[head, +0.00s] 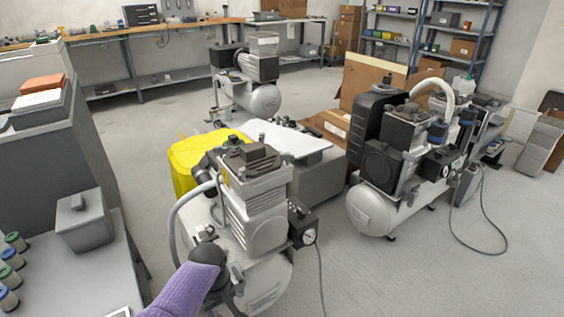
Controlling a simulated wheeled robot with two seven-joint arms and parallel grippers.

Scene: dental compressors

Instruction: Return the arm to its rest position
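An arm in a purple sleeve, which looks like my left arm, comes in from the bottom edge, left of centre. Its dark end (208,258) is in front of the nearest compressor (255,215). I cannot make out fingers there, nor whether it touches the compressor. This compressor has a grey ribbed motor block, a silver tank, a grey hose and a gauge box on its right side. The sleeve and dark end hide part of its lower left. My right gripper is not in view.
A second compressor (375,210) stands at right, its cable on the floor. A third (262,100) stands farther back. A yellow-covered thing (185,165) is behind the nearest compressor. A table (75,285) with a grey box (85,225) is at left. Open floor (420,280) lies at lower right.

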